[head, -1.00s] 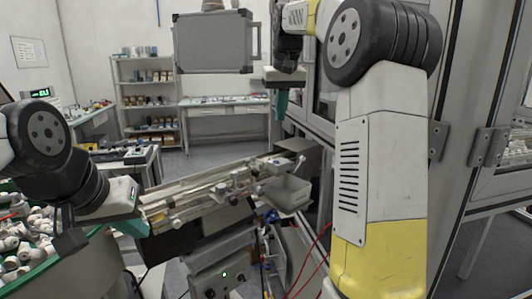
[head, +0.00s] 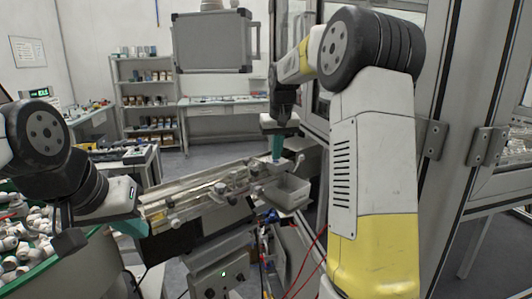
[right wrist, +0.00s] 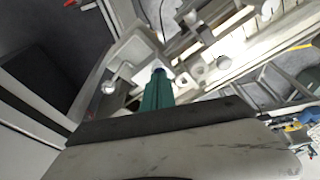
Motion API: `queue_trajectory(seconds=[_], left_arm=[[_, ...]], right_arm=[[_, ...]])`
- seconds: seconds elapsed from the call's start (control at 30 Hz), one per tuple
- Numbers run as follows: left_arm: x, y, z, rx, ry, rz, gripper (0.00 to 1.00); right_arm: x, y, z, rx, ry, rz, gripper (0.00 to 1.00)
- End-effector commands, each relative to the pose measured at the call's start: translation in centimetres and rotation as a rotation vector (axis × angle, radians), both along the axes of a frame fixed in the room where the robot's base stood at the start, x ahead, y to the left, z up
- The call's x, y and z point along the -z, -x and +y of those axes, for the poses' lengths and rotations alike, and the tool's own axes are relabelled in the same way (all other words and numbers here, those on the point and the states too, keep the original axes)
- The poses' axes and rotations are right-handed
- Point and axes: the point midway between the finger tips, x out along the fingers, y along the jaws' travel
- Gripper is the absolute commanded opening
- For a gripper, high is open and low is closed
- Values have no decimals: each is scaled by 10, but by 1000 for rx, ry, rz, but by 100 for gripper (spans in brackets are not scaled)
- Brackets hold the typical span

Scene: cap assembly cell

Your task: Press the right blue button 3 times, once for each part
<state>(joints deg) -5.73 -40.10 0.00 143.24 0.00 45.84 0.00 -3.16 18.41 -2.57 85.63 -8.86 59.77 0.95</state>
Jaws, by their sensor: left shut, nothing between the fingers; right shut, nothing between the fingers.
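My right gripper (head: 277,152) is shut and empty, its teal fingers pointing down at the right end of the rail assembly (head: 205,190). In the right wrist view the shut fingers (right wrist: 158,85) reach in among metal fittings. A small dark blue spot (right wrist: 161,71) shows right at the fingertips; it may be the blue button, mostly hidden by the fingers. I cannot tell whether they touch it. My left gripper (head: 133,226) is shut and empty, left of the rail, near the bin of white parts.
A pale open bin (head: 288,192) sits under the rail's right end. A green-edged bin of white parts (head: 20,240) stands at the left. A control box (head: 222,276) with a green light and loose cables is below the rail. A metal-framed cabinet (head: 430,130) stands at the right.

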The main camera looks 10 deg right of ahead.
Motion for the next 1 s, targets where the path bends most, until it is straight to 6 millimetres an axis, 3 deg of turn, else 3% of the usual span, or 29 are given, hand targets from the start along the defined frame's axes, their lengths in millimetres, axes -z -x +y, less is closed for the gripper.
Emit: queue_trajectory(seconds=[0.37, 0.57, 0.77, 1.0], left_arm=[[0, 0, 0, 0, 0, 0, 0], [0, 0, 0, 0, 0, 0, 0], [0, 0, 0, 0, 0, 0, 0], [0, 0, 0, 0, 0, 0, 0]], right_arm=[[3, 0, 0, 0, 0, -1, 0], [21, 0, 0, 0, 0, 3, 0], [25, 1, 0, 0, 0, 11, 0], [14, 4, 0, 1, 1, 7, 0]])
